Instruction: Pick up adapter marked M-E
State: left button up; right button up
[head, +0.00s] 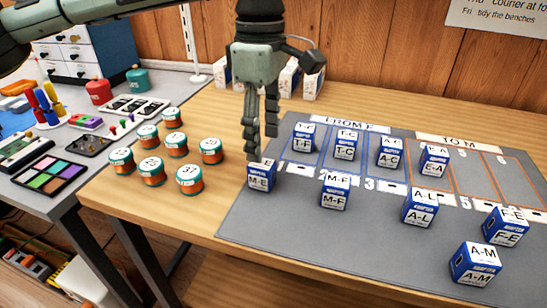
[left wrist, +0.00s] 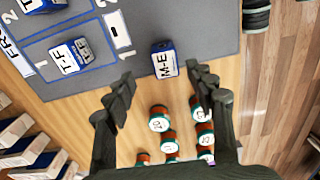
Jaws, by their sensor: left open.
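The adapter marked M-E (head: 261,177) is a small blue and white box at the left edge of the grey mat (head: 300,262). In the left wrist view the M-E adapter (left wrist: 164,60) lies ahead of and between the two fingers. My left gripper (head: 263,145) is open, pointing down just above and behind the adapter in the head view; it also shows in the left wrist view (left wrist: 162,82). Nothing is between its fingers. My right gripper is in neither view.
Other adapters, such as T-F (head: 302,138), M-F (head: 335,191) and A-M (head: 475,264), stand on the mat. Several orange and teal tins (head: 151,171) stand left of it. White and blue boxes (head: 312,84) line the wall behind. A side table (head: 40,175) holds other small things.

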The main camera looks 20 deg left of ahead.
aim_at(262, 170)
pick_arm(q)
jog(key=shift+a+f, duration=0.1)
jog(key=shift+f, duration=0.25)
jog(key=f, duration=0.3)
jog(key=s+f, duration=0.1)
jog(key=f, duration=0.1)
jog(key=shift+f+p, duration=0.15)
jog(key=shift+p, duration=0.25)
jog(key=shift+w+f, duration=0.1)
jog(key=shift+f, duration=0.55)
jog(key=c, duration=1.1)
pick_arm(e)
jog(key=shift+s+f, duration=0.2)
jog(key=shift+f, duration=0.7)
